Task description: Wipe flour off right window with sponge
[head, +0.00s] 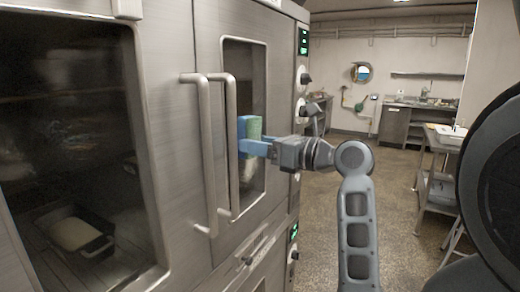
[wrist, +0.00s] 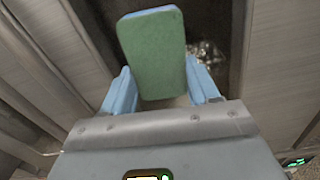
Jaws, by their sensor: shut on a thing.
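The right oven window (head: 247,70) is a tall dark pane in the steel door on the right; it also shows behind the sponge in the wrist view (wrist: 215,22). My gripper (head: 243,148) is shut on the sponge (head: 254,128), which has a green face and a blue layer. In the wrist view the sponge (wrist: 152,50) stands up between my blue fingers (wrist: 157,85). It is in front of the window's middle; I cannot tell whether it touches the glass. A pale speckled patch (wrist: 208,52), perhaps flour, shows right of the sponge.
Two vertical door handles (head: 205,150) (head: 232,150) stand out just left of my gripper. The left oven window (head: 70,130) shows a pan (head: 75,232) inside. Knobs (head: 303,78) line the panel at right. A steel rack (head: 440,180) stands far right; the floor (head: 400,215) between is clear.

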